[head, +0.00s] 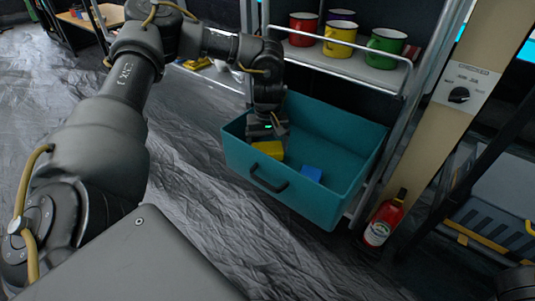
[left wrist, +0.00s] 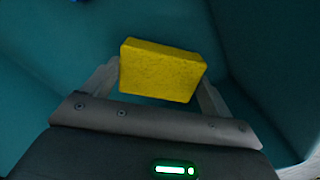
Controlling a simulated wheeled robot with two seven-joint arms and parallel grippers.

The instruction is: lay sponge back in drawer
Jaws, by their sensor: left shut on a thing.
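The teal drawer (head: 345,165) is pulled open below the shelf. My left gripper (head: 266,135) reaches down into its left part. It is shut on a yellow sponge (head: 268,150), which shows at the drawer's left inside, near the front. In the left wrist view the sponge (left wrist: 162,70) sits between the two fingers (left wrist: 160,88), with teal drawer walls around it. I cannot tell whether the sponge touches the drawer floor. A blue block (head: 311,173) lies in the drawer to the right of the sponge.
Red (head: 303,29), yellow (head: 340,40) and green (head: 385,47) mugs, with a purple one behind, stand on the railed shelf above the drawer. A red bottle (head: 384,218) stands on the floor right of the drawer. The crumpled grey floor (head: 195,205) in front is clear.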

